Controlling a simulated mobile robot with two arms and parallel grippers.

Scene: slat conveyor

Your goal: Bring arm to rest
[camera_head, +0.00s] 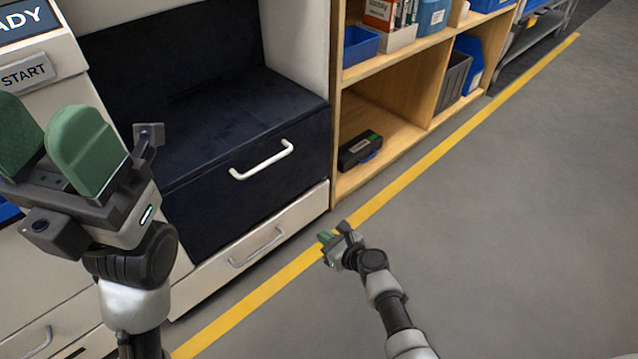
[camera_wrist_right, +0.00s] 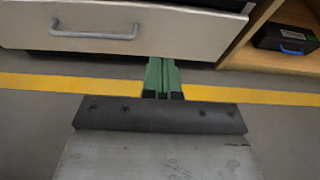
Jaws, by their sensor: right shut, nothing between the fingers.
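My left gripper (camera_head: 45,125) is large at the left of the head view, raised in front of the white cabinet. Its two green fingers stand apart with nothing between them; the far left one is cut by the picture edge. My right gripper (camera_head: 326,238) is small in the middle of the head view, low over the floor near the yellow line. In the right wrist view the right gripper's green fingers (camera_wrist_right: 162,78) are pressed together and empty, pointing towards a drawer front and not visibly touching anything.
The white cabinet drawer (camera_head: 250,252) with a grey handle and a dark padded drawer (camera_head: 262,160) stand left of the right gripper. A wooden shelf (camera_head: 400,140) holds bins and a black case (camera_head: 360,150). A yellow line (camera_head: 440,150) crosses the floor (camera_head: 530,220); the right side is clear.

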